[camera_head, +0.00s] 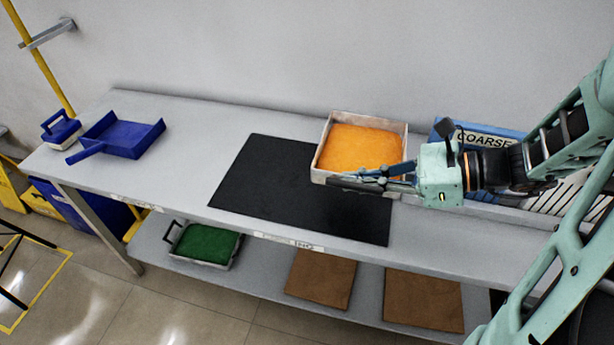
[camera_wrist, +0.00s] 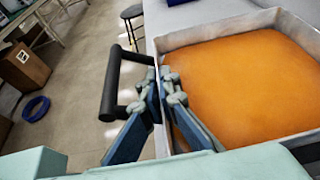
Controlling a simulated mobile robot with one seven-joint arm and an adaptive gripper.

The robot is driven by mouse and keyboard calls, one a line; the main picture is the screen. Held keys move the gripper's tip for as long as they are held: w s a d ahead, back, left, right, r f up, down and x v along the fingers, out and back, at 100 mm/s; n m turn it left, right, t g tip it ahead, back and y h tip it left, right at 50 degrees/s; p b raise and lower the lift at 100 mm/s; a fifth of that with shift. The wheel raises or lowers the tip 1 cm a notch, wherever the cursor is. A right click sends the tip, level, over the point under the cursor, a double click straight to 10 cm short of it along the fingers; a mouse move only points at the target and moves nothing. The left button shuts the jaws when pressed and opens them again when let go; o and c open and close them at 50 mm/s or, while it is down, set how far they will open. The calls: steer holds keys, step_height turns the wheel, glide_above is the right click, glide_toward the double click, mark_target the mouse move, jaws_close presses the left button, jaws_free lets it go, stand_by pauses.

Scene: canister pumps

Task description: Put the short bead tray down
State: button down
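The short bead tray (camera_head: 317,161) is a pale, square, low-walled tray filled with orange beads. In the head view it is over the right back part of the black mat and the bench; I cannot tell whether its base touches. My gripper (camera_head: 372,181) is at its near side, reaching in from the right. In the wrist view the fingers (camera_wrist: 163,88) come together beside the tray wall (camera_wrist: 205,38), where the black handle (camera_wrist: 112,85) joins it. They look shut on the tray's handle side. The fingers hide part of that join.
The black mat (camera_head: 265,185) has bare room left of the tray. A blue COARSE bin (camera_head: 510,135) stands close right, behind my arm. A blue dustpan (camera_head: 125,138) and blue caddy (camera_head: 62,132) are at the far left. A green-filled tray (camera_head: 207,244) and brown boards (camera_head: 320,279) lie on the lower shelf.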

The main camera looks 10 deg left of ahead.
steer(key=w+a+f, duration=0.1)
steer(key=a, duration=0.1)
steer(key=w+a+f+b, duration=0.1)
steer(key=a, duration=0.2)
steer(key=w+a+f, duration=0.1)
steer(key=a+f, duration=0.1)
steer(key=shift+w+a+b, duration=0.25)
steer(key=shift+a+b, duration=0.05)
steer(key=shift+b, duration=0.05)
steer(key=b, duration=0.1)
glide_above(300, 202)
steer(key=f, duration=0.4)
steer(key=shift+s+d+f, duration=0.1)
steer(key=shift+d+f, duration=0.2)
steer(key=shift+f, duration=0.05)
steer(key=shift+a+f+b, duration=0.15)
steer(key=shift+f+b, duration=0.15)
step_height(300, 202, down, 3)
steer(key=shift+a+r+b, duration=0.15)
steer(key=shift+b, duration=0.35)
steer(key=shift+f, duration=0.25)
